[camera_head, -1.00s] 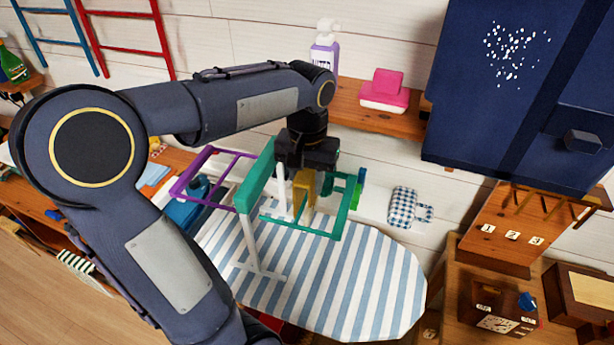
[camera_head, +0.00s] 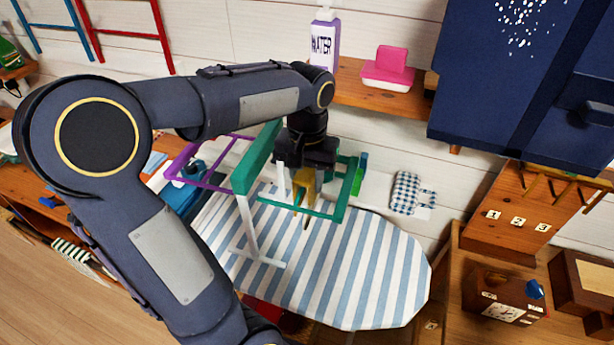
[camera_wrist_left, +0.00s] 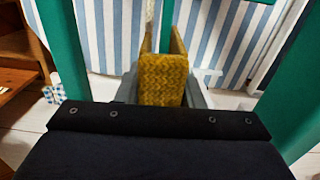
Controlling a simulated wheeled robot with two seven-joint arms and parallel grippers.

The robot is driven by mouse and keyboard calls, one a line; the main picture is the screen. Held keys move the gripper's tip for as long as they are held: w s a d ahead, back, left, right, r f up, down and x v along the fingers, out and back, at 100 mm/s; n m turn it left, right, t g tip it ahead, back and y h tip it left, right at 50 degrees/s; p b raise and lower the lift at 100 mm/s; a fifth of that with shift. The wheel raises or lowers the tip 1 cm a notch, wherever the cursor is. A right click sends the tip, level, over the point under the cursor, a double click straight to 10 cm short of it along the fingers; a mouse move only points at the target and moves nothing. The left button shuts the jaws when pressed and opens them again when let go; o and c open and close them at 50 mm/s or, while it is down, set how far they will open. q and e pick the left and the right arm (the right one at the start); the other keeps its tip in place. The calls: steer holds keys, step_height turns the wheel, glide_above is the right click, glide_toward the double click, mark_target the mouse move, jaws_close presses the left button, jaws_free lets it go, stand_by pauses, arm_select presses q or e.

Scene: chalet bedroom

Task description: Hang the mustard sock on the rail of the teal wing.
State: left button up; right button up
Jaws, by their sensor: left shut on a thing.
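The mustard sock (camera_head: 304,180) hangs below my left gripper (camera_head: 303,172), over the striped board. In the left wrist view the knitted sock (camera_wrist_left: 163,80) sits between the fingers of my left gripper (camera_wrist_left: 163,98), which is shut on it. The teal wing (camera_head: 258,158) is a frame of bars around the sock and gripper, with a front rail (camera_head: 305,209) low in the view. Teal bars (camera_wrist_left: 62,45) also stand on both sides in the left wrist view. Whether the sock touches a rail I cannot tell. My right gripper is not in view.
A purple wing (camera_head: 200,184) spreads to the left of the white rack post (camera_head: 247,225). The blue-striped ironing board (camera_head: 350,270) lies below, mostly clear. A checked mitt (camera_head: 405,192) hangs right.

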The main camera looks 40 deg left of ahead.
arm_select(q)
steer(key=o, duration=1.1)
steer(key=shift+c, duration=0.2)
step_height(320, 180, up, 8)
steer(key=shift+f, duration=0.1)
